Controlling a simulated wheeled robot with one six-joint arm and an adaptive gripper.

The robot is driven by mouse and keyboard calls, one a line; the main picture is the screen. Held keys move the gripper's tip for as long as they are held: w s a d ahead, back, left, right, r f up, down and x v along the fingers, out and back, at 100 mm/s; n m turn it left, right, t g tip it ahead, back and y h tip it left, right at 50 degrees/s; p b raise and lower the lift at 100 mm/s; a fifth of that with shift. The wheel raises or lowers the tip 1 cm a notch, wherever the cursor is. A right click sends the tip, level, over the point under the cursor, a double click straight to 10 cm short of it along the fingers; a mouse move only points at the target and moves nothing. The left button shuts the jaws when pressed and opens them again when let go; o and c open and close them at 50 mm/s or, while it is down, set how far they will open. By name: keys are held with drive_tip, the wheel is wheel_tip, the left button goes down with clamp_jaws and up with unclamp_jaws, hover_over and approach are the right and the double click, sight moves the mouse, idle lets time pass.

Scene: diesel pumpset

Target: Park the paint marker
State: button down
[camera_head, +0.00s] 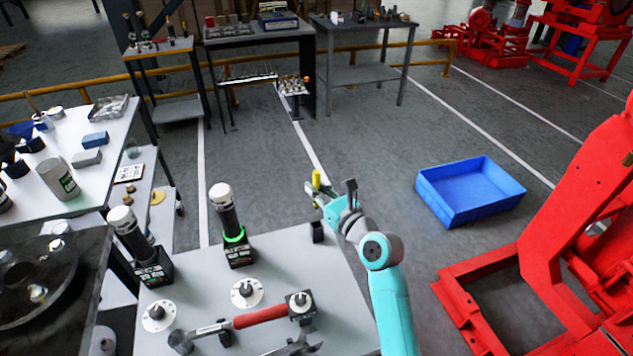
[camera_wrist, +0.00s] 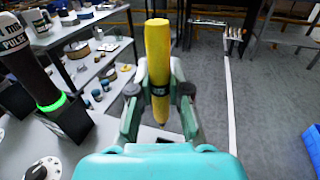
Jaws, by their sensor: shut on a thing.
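My gripper (camera_head: 333,192) is shut on the yellow paint marker (camera_head: 317,180), near the far right edge of the light grey bench (camera_head: 345,285). In the wrist view the marker (camera_wrist: 158,45) stands nearly upright between the two fingers, with a dark label band around its middle. Its lower end shows below the fingers and appears clear of any surface. A small black block (camera_head: 318,232) sits at the bench's far right corner, below and near the gripper; I cannot tell whether it is a holder.
Two black tools with white caps (camera_head: 222,196) (camera_head: 125,220) stand in dark bases on the bench. A blue crate (camera_head: 470,190) is on the floor, and a red frame (camera_head: 560,240) stands at right. Open floor lies beyond the bench.

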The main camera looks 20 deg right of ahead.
drive_tip(key=shift+f, duration=5)
drive_tip(key=shift+f, duration=0.95)
drive_tip(key=c, duration=1)
unclamp_jaws()
drive_tip(key=shift+c, duration=0.2)
drive_tip(key=shift+s, duration=0.1)
drive_tip(key=v, duration=1.2)
drive_tip(key=shift+d, duration=0.1)
